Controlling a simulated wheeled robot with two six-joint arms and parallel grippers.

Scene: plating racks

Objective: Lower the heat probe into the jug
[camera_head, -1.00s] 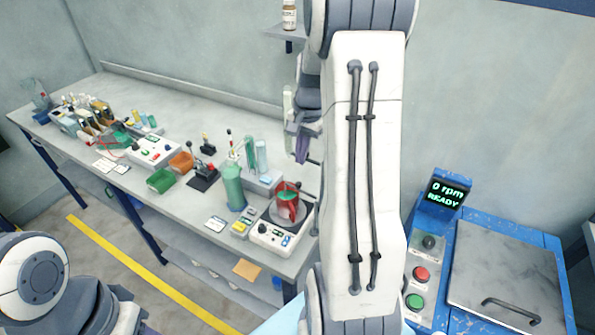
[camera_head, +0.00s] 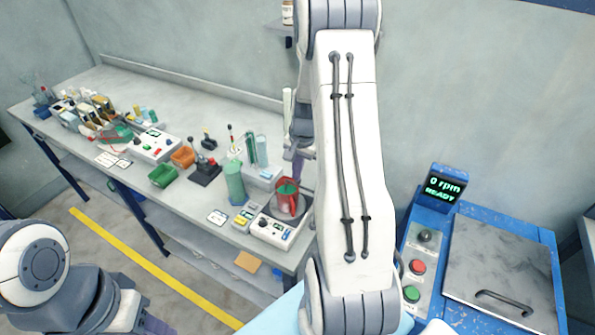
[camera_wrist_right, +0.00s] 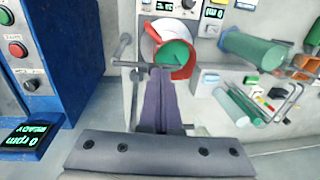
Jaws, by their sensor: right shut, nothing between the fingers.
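The red jug (camera_head: 287,198), with green contents, stands on a white hotplate unit (camera_head: 272,231) at the near right end of the bench. In the right wrist view the jug (camera_wrist_right: 189,71) is open towards me, with the green contents (camera_wrist_right: 175,53) inside. A grey metal rod with a cross arm (camera_wrist_right: 124,64) stands beside it; I cannot tell whether this is the heat probe or its stand. My right gripper (camera_wrist_right: 162,72) is shut and empty, its purple fingertips close to the jug's rim. In the head view my own arm partly hides this gripper (camera_head: 297,165).
A green cylinder (camera_head: 234,182) stands left of the jug. Green (camera_head: 162,176) and orange (camera_head: 183,157) bins and several instruments fill the bench farther left. A blue machine (camera_head: 448,207) with a lid and buttons stands to the right. The back strip of the bench is mostly clear.

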